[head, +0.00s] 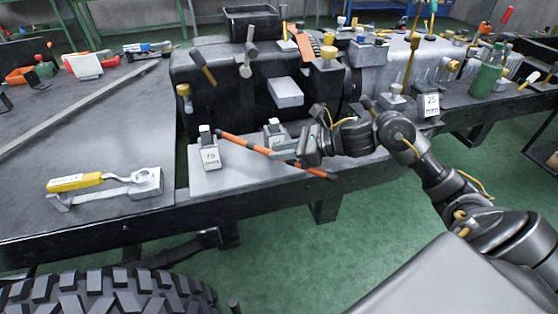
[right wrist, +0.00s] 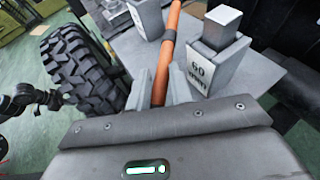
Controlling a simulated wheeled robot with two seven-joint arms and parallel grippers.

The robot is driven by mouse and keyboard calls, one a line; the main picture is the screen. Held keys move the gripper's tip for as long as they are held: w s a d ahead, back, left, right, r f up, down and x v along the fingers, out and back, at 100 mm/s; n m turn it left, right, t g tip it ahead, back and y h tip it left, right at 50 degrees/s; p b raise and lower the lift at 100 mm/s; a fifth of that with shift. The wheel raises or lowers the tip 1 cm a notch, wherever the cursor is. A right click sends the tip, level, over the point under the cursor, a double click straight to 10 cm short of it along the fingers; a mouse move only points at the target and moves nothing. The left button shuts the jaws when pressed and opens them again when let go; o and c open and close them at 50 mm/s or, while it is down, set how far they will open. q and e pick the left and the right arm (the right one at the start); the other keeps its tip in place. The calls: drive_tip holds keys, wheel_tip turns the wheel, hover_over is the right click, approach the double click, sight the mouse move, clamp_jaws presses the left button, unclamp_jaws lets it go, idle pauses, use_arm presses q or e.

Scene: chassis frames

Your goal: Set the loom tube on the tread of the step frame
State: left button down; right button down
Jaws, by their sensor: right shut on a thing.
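The loom tube (head: 247,144) is a thin orange tube with black ends and a dark band. It slants down to the right above the front of the light grey step frame (head: 236,180), over the bench edge. My right gripper (head: 288,157) is shut on the tube, right of its middle. In the right wrist view the tube (right wrist: 162,72) runs between the fingers and past two grey blocks on the plate (right wrist: 268,75). Whether the tube touches the plate cannot be told. A dark jointed shape (right wrist: 30,100) at the left edge of that view looks like my left gripper; its fingers are unclear.
A block marked 75 mm (head: 210,154) stands left of the tube; one marked 60 mm (right wrist: 212,50) stands right of it in the wrist view. A dark engine block (head: 215,100) rises behind. A yellow-handled tool (head: 75,183) lies left. A tyre (head: 110,293) stands below.

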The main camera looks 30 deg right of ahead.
sight(279, 169)
drive_tip(key=f, duration=0.3)
drive_tip(key=shift+w+a+f, duration=0.15)
drive_tip(key=shift+w+f, duration=0.05)
drive_tip(key=shift+w, duration=0.2)
drive_tip(key=shift+f, duration=0.3)
use_arm(q)
drive_tip(key=shift+r, duration=0.1)
use_arm(e)
drive_tip(key=shift+f, duration=0.1)
drive_tip(key=c, duration=1.5)
unclamp_jaws()
use_arm(q)
drive_tip(key=shift+s+r, duration=0.15)
drive_tip(key=shift+r, duration=0.2)
drive_tip(key=shift+s, duration=0.1)
